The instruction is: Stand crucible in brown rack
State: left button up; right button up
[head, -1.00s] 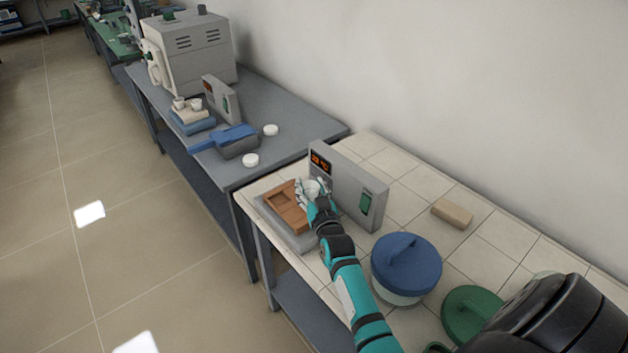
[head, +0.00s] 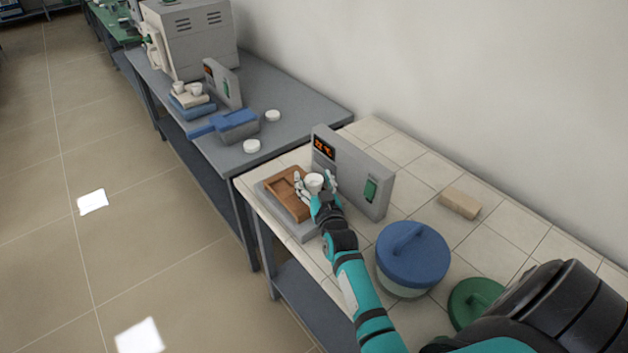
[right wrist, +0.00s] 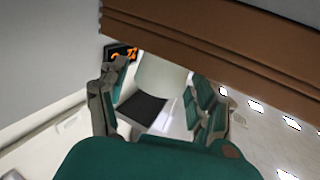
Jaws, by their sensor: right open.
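The white crucible (head: 315,182) shows at the right side of the brown rack (head: 271,184), which sits on a grey base in front of a grey display panel. I cannot tell whether the crucible stands in a rack slot or beside it. My right gripper (head: 316,186) is open, with a finger on each side of the crucible. In the right wrist view the pale crucible (right wrist: 161,78) is between the spread teal fingers (right wrist: 158,105), and the rack's brown edge (right wrist: 220,45) crosses above, covering part of it. My left gripper is not in view.
The grey panel (head: 350,178) stands close behind the gripper. A blue-lidded pot (head: 412,255), a green lid (head: 475,303) and a tan block (head: 459,204) are on the tiled table. A grey bench (head: 290,98) with a furnace (head: 190,40) lies beyond.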

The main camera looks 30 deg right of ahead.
jog(key=shift+s+f, duration=0.1)
jog(key=shift+s, duration=0.2)
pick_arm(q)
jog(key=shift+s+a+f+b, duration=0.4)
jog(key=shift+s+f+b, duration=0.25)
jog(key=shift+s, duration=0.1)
pick_arm(e)
jog(key=v, duration=1.1)
jog(key=shift+s, duration=0.15)
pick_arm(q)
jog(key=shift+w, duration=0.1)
pick_arm(e)
jog(key=shift+a, duration=0.15)
